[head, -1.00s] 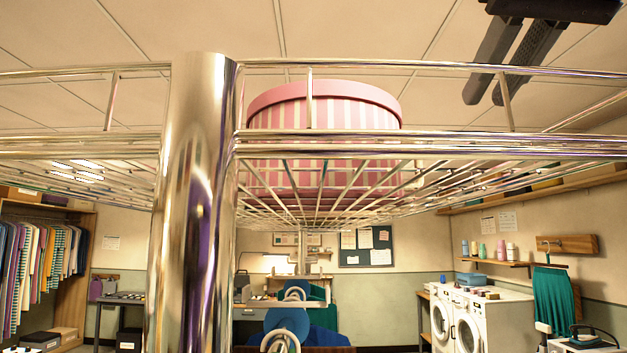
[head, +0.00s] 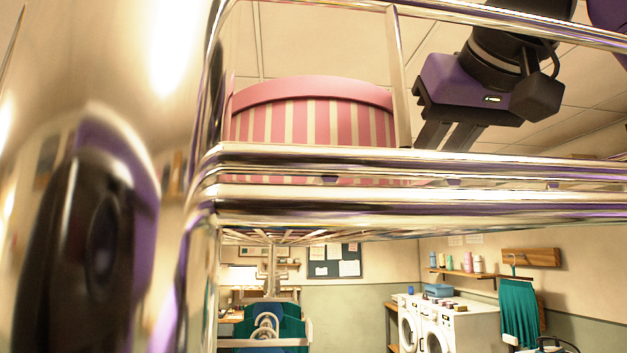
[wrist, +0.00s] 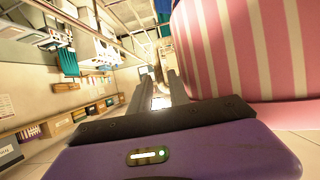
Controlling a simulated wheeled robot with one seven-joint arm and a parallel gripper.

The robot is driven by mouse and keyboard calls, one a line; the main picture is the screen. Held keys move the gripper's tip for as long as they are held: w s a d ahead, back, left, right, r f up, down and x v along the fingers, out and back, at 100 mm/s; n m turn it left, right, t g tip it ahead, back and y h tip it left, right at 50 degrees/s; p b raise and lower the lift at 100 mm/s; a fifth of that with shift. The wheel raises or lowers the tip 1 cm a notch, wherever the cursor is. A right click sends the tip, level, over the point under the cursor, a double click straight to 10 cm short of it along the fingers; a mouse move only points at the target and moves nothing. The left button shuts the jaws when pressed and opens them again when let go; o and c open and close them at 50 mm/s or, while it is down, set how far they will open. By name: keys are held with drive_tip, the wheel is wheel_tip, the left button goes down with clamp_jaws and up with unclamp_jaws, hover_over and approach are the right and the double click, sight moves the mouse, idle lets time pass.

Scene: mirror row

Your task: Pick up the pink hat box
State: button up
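The pink hat box (head: 312,122), round with pink and cream stripes and a plain pink lid, rests on the raised chrome wire rack (head: 420,160). In the head view its lower part is hidden behind the rack's rails. My gripper (head: 442,146) is to the right of the box, with its fingers pointing down and to the left, and the rail hides their tips. In the wrist view my gripper (wrist: 158,76) shows two parted fingers with nothing held between them. The box (wrist: 240,50) fills the right side there, beside the fingers and not between them.
A thick chrome post (head: 190,270) and the rack's rails stand close in front of my head camera. Beyond and below are white washing machines (head: 450,325), a wall shelf with bottles (head: 465,265) and a green garment (head: 518,310).

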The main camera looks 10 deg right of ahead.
drive_tip(key=shift+x, duration=1)
drive_tip(key=shift+s, duration=0.1)
clamp_jaws()
drive_tip(key=shift+r, duration=0.1)
idle(0.5)
